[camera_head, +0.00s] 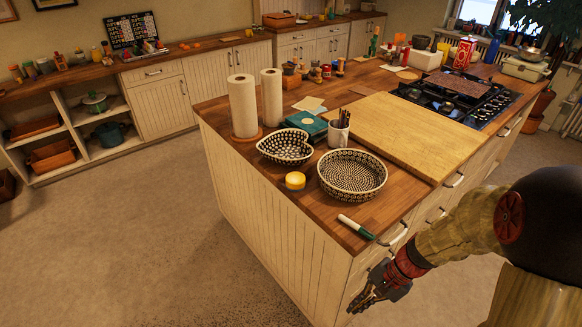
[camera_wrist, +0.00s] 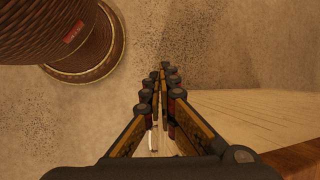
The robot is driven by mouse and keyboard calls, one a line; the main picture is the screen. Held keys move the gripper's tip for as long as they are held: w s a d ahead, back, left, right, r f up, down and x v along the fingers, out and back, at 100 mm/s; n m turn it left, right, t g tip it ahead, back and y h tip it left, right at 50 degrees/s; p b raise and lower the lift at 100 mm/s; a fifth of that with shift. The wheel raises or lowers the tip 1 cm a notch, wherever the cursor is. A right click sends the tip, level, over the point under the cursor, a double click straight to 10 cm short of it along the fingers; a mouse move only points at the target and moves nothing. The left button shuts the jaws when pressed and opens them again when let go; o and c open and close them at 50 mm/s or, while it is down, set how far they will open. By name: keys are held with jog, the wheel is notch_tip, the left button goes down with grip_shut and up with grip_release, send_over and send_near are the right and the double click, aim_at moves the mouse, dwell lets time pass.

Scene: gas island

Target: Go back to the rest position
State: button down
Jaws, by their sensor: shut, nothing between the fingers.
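My gripper (camera_head: 368,296) hangs at the lower right of the head view, in front of the kitchen island's drawer side and below its top edge. In the wrist view its two fingers (camera_wrist: 162,75) run together toward the middle of the picture, shut with nothing between them. The arm comes in from the right and bends down to the gripper. The kitchen island (camera_head: 290,225) has a wooden top and pale panelled sides.
Drawer handles (camera_head: 398,235) stick out close to my arm. The floor (camera_head: 130,240) at left is clear.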

jog(key=s+r+n+t+h, duration=0.2)
jog(key=s+r+n+t, duration=0.1)
jog(key=r, duration=1)
jog(key=s+r+n+t+h, duration=0.3)
jog(key=s+r+n, duration=0.3)
jog(key=r, duration=0.8)
jog(key=shift+d+r, duration=0.15)
jog(key=shift+d, duration=0.2)
